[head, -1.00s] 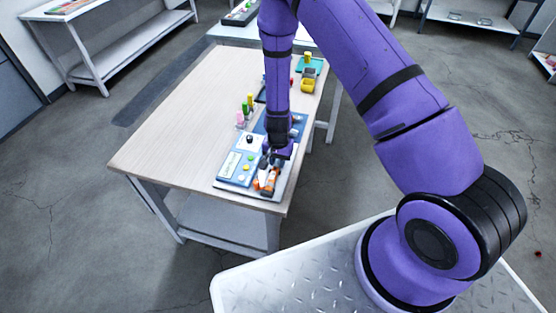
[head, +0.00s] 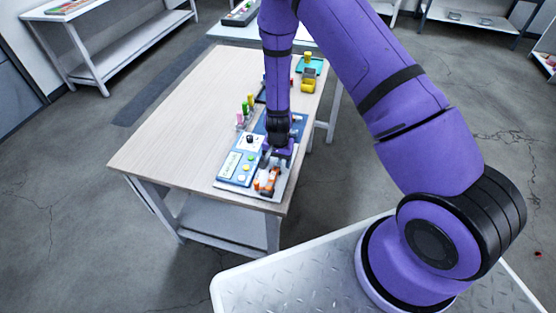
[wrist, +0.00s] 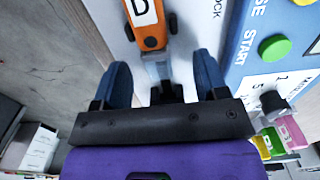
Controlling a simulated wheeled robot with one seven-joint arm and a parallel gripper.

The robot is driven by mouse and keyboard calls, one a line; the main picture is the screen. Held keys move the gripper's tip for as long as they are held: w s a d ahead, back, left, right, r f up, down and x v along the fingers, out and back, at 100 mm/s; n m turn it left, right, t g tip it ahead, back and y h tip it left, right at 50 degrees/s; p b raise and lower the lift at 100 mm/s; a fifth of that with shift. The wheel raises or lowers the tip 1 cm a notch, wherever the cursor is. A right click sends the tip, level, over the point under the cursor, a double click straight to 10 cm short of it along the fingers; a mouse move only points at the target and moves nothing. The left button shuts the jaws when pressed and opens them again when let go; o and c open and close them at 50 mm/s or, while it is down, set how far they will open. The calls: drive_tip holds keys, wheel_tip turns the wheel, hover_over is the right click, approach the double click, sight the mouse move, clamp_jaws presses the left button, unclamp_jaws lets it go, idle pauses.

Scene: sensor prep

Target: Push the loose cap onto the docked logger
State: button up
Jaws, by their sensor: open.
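The orange logger (head: 269,179) lies at the near end of the board on the table. In the wrist view the orange body (wrist: 150,28) shows at top centre, with a white label marked D and dark round parts at its sides. A pale grey piece (wrist: 158,70) continues from its end, with a dark block below it. I cannot tell whether either piece is the loose cap. My gripper (head: 273,160) is just beyond the logger in the head view. In the wrist view its blue fingers (wrist: 163,78) are open, one on each side of the pale piece, with visible gaps.
A blue panel (head: 236,168) with a screen, buttons and a knob is left of the logger; a green button (wrist: 274,48) shows in the wrist view. Pink, green and yellow pieces (head: 246,108) stand farther back. The table's left half (head: 165,130) is clear.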

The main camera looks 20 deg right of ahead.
drive_tip(key=shift+r, duration=0.55)
drive_tip(key=shift+r, duration=2.95)
drive_tip(key=shift+r, duration=0.1)
wheel_tip(320, 180, up, 16)
drive_tip(key=f+n+t+y, duration=0.1)
drive_tip(key=n, duration=0.1)
wheel_tip(320, 180, up, 16)
drive_tip(key=n+t, duration=0.2)
hover_over(278, 160)
drive_tip(key=s+d, duration=0.2)
drive_tip(key=s, duration=0.4)
drive_tip(key=s+d+r+n+t, duration=0.1)
drive_tip(key=s+d+r, duration=0.2)
drive_tip(key=s+r, duration=0.4)
drive_tip(key=s+d+r+n+t+h, duration=0.1)
drive_tip(key=s+d+r+n, duration=0.1)
drive_tip(key=s+r, duration=0.6)
drive_tip(key=s+d, duration=0.1)
drive_tip(key=s, duration=0.6)
drive_tip(key=shift+r, duration=0.15)
